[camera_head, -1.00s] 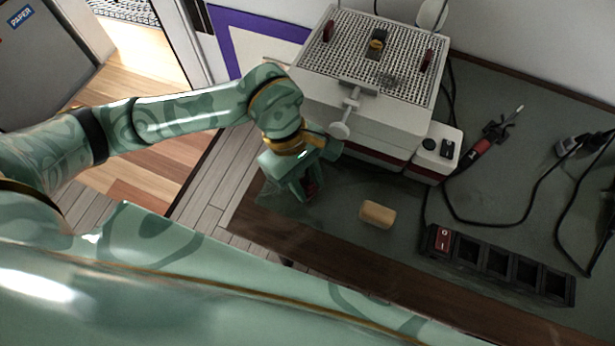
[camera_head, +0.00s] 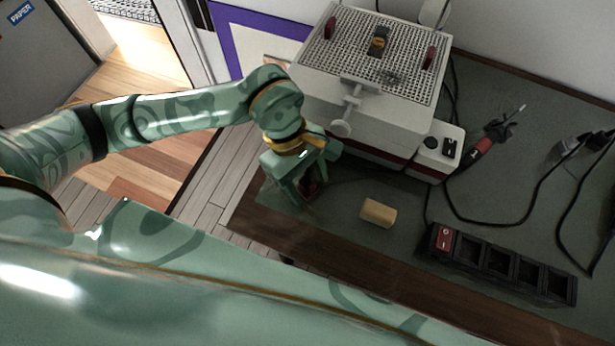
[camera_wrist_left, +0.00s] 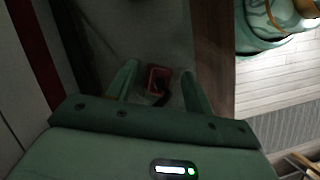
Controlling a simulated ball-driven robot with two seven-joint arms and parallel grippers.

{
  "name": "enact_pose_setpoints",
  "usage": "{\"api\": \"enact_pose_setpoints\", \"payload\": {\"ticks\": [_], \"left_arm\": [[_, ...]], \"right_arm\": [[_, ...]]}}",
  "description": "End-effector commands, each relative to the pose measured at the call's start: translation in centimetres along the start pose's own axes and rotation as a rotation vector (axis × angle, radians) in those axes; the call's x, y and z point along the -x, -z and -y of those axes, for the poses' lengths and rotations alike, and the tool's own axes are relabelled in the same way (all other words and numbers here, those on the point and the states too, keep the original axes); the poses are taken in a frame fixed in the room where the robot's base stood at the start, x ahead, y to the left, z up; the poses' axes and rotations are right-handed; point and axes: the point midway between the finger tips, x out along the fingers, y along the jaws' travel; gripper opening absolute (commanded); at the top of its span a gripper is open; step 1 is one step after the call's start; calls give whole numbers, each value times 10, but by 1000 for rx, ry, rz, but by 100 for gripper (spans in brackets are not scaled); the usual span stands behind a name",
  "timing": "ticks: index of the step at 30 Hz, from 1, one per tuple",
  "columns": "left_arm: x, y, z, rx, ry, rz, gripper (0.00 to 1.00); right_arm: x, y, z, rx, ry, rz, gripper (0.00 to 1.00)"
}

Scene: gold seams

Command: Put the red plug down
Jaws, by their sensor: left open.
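The small red plug (camera_wrist_left: 158,80) lies on the dark green bench mat, between the fingertips of my left gripper (camera_wrist_left: 158,88) in the left wrist view. The fingers stand open, with a gap visible on each side of the plug. In the head view my left gripper (camera_head: 308,193) points down at the mat's near left corner, and the red plug (camera_head: 310,186) shows dimly, partly hidden by the fingers. My right gripper is not in view.
A white machine (camera_head: 375,110) with a perforated top stands just behind the gripper. A tan block (camera_head: 378,213) lies to the right, with a black power strip (camera_head: 500,262) beyond it. A soldering iron (camera_head: 485,146) and cables lie further right. The wooden bench edge (camera_head: 330,252) is close in front.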

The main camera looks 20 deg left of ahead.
Motion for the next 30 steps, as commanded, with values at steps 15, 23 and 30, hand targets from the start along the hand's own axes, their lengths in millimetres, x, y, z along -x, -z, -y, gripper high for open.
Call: {"api": "enact_pose_setpoints", "payload": {"ticks": [15,23,30], "left_arm": [[107,-4,-1,-1,-6,-4,52],[130,-4,0,-1,-1,0,52],[130,-4,0,-1,0,1,52]], "right_arm": [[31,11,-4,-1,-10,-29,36],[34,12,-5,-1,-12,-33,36],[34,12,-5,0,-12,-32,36]]}}
